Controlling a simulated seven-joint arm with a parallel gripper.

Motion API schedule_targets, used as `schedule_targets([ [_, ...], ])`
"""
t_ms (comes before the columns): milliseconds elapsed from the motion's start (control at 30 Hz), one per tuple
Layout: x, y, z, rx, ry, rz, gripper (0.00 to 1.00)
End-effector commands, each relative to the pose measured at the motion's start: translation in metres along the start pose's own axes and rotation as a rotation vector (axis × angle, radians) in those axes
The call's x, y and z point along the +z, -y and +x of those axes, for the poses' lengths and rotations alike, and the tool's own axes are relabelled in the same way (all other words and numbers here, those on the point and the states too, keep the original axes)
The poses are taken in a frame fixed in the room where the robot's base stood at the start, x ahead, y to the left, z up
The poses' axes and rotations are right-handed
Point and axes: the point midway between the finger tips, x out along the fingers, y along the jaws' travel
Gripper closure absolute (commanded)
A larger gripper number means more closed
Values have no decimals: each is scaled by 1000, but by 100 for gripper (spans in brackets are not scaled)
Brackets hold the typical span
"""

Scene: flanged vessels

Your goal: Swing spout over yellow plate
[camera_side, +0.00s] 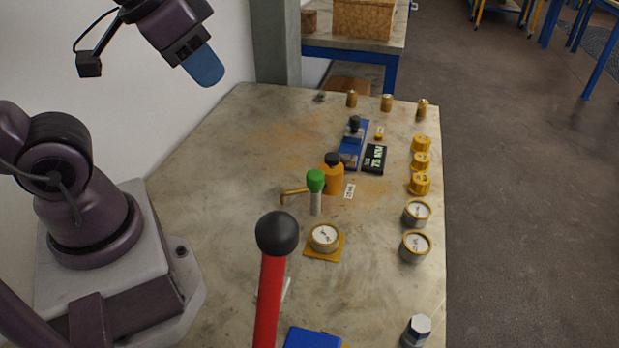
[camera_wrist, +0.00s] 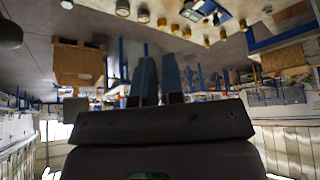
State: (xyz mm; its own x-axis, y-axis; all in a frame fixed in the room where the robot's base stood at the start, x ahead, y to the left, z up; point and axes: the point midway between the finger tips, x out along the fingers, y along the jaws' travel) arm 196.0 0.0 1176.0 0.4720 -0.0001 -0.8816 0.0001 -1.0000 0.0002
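A brass-coloured spout (camera_side: 293,194) sticks out to the left from the orange vessel (camera_side: 333,178) with a dark top, at mid-table in the side view. Its bent end hangs left of the green-capped post (camera_side: 316,190). The yellow plate (camera_side: 314,253) lies nearer the camera with a round white-faced gauge (camera_side: 325,237) on it. The spout does not reach over the plate. My gripper (camera_side: 207,72) is high at the upper left, far from both. In the wrist view its two blue fingers (camera_wrist: 160,75) stand a little apart with nothing between them.
A red lever with a black knob (camera_side: 277,233) rises in the foreground. A blue fixture (camera_side: 353,145) and a black display (camera_side: 374,158) sit behind the vessel. Yellow fittings (camera_side: 420,161) and gauges (camera_side: 415,245) line the right edge. The table's left side is clear.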

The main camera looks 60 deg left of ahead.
Motion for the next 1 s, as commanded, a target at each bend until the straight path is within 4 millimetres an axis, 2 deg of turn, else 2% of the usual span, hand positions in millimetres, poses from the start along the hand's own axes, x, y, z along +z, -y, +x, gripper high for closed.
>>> schedule_targets([
  [33, 0, 0, 2, -1, 8, -1, 79],
  [200, -1, 2, 23, -3, 117, -7, 40],
  [233, -4, 2, 28, -4, 141, -9, 38],
  [367, -26, 5, 53, -6, 262, -17, 38],
  [567, -62, 10, 100, -9, 449, -22, 38],
  [800, -93, 19, 177, -10, 673, -24, 38],
  [1000, -106, 26, 238, -7, 825, -18, 38],
])
